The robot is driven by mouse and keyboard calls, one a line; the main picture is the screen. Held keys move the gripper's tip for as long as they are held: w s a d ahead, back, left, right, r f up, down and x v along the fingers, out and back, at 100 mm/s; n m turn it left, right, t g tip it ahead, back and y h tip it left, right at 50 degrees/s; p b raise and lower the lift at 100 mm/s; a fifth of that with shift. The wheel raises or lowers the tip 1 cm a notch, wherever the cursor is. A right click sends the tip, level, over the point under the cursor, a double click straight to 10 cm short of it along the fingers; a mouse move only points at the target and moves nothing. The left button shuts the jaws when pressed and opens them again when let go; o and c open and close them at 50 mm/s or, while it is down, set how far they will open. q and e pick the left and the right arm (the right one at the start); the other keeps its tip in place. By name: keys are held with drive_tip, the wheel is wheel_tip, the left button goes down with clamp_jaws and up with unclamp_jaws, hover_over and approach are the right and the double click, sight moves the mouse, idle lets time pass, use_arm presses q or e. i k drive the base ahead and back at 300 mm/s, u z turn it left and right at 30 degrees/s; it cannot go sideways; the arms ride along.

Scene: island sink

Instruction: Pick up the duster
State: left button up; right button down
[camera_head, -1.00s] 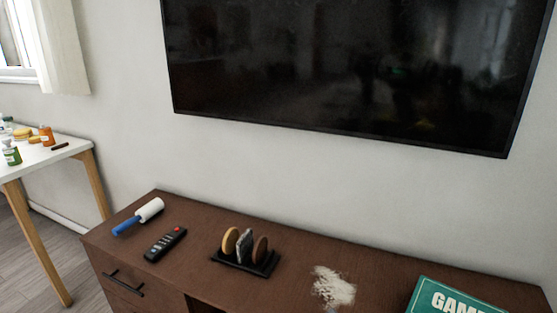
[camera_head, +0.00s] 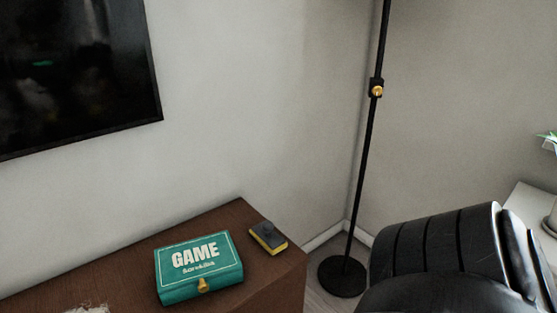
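A small block with a dark grey top, a grey knob and a yellow lower edge, which looks like the duster (camera_head: 268,238), lies at the right end of the brown cabinet top (camera_head: 224,218). It is just right of the green game box and apart from it. My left gripper is not in view either. Nothing touches the duster.
The green game box (camera_head: 199,266) lies on the cabinet, with white powder (camera_head: 90,309) at its lower left. A black lamp stand (camera_head: 366,150) rises in the corner beyond the cabinet's right end. A white surface with a plant pot (camera_head: 552,215) is at the right edge. A dark TV hangs upper left.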

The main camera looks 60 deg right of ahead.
sight(268, 232)
drive_tip(key=z, duration=1.05)
drive_tip(key=k, duration=0.4)
drive_tip(key=z, duration=0.85)
drive_tip(key=k, duration=0.75)
drive_tip(key=z, duration=0.8)
drive_tip(key=i, duration=1.7)
drive_tip(key=u, duration=1.7)
drive_tip(key=i, duration=0.8)
drive_tip(key=u, duration=0.9)
